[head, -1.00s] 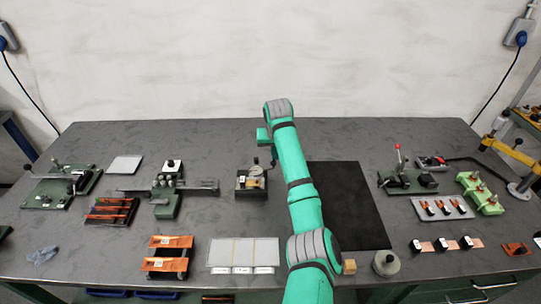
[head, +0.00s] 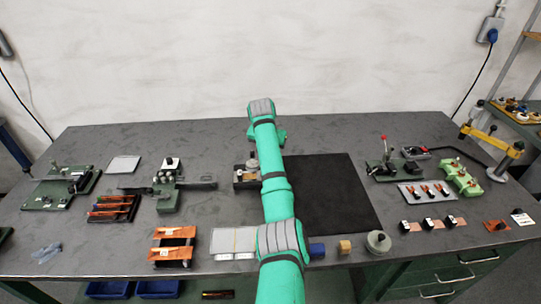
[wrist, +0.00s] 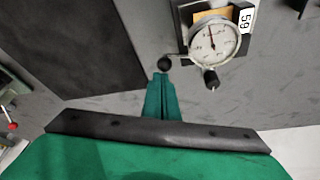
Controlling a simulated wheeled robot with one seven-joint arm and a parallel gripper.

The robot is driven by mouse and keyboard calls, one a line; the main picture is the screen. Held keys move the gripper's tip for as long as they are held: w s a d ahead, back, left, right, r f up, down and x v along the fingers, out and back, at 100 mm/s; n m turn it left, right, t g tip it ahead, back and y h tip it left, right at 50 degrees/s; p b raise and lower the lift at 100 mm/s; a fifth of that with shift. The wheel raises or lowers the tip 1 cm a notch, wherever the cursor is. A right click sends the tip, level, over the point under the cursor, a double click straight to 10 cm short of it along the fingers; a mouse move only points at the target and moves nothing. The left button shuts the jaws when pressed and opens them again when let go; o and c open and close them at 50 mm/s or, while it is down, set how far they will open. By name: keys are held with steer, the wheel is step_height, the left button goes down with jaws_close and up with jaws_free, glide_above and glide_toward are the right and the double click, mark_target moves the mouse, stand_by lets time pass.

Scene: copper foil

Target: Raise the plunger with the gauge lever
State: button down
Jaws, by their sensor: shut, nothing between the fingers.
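A black ball knob (wrist: 165,63) is on a thin lever at the gauge's side; a second black knob (wrist: 210,77) is at the rim. My gripper (wrist: 161,78) is shut and empty, its tips close to the ball knob; I cannot tell if they touch. In the head view the gauge (head: 252,163) on its stand is partly hidden behind my arm. The plunger is not clearly visible.
A black mat (head: 335,195) lies right of my arm. A green fixture with a slide (head: 168,190) stands left of the gauge. A red-knobbed press (head: 384,165) stands further right. Bare table lies behind the gauge.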

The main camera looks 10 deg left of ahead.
steer(key=shift+s+a, duration=0.1)
steer(key=shift+a, duration=0.1)
stand_by(0.4)
step_height(320, 180, up, 11)
steer(key=shift+d, duration=0.15)
stand_by(1.2)
